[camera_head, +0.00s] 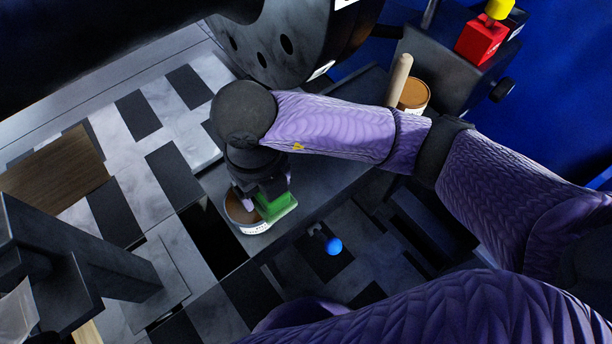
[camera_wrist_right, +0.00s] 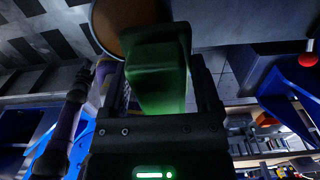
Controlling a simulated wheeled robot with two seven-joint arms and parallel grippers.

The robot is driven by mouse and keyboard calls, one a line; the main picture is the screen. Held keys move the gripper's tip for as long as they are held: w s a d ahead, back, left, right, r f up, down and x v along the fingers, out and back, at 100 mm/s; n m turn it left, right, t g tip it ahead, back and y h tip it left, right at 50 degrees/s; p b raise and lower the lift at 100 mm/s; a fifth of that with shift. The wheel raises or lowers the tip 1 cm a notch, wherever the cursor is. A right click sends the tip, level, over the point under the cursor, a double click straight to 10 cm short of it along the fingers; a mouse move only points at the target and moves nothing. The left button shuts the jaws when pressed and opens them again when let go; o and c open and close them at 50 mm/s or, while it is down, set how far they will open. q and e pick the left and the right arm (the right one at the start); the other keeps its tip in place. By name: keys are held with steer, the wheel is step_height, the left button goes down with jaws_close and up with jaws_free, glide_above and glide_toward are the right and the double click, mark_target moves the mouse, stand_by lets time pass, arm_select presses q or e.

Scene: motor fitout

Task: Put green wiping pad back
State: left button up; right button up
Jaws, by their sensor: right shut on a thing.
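The green wiping pad (camera_head: 279,208) is held in my right gripper (camera_head: 268,193), which is shut on it. In the right wrist view the pad (camera_wrist_right: 160,78) sits between the two fingers (camera_wrist_right: 158,50). A round tin with brown contents (camera_head: 238,214) stands right beside the pad, on the dark grey bench surface. The pad overlaps part of the tin's rim in both views; I cannot tell whether they touch. My left gripper is not in view.
A second tin (camera_head: 414,97) with a wooden handle (camera_head: 399,78) stands at the back right. A large dark cylindrical motor housing (camera_head: 285,40) hangs above. A blue ball (camera_head: 333,246) lies to the right below the pad. A brown wooden board (camera_head: 55,175) is at left.

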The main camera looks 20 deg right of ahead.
steer(key=b, duration=0.2)
glide_above(310, 185)
steer(key=shift+d+f, duration=0.1)
steer(key=shift+f, duration=0.1)
steer(key=shift+f+b, duration=0.45)
steer(key=shift+f, duration=0.2)
steer(key=shift+f+b, duration=0.35)
steer(key=shift+f, duration=0.25)
step_height(310, 185, down, 5)
steer(key=b, duration=0.3)
steer(key=shift+r, duration=0.35)
steer(key=shift+c, duration=0.6)
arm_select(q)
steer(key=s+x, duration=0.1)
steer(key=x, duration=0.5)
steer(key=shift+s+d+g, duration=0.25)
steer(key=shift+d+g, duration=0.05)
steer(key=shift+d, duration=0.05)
arm_select(e)
steer(key=o, duration=1.1)
steer(key=shift+f, duration=0.1)
arm_select(q)
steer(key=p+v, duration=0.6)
steer(key=p, duration=0.1)
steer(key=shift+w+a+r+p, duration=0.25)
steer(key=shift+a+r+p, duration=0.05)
arm_select(e)
steer(key=shift+o, duration=0.2)
step_height(310, 185, up, 12)
steer(key=shift+r, duration=0.2)
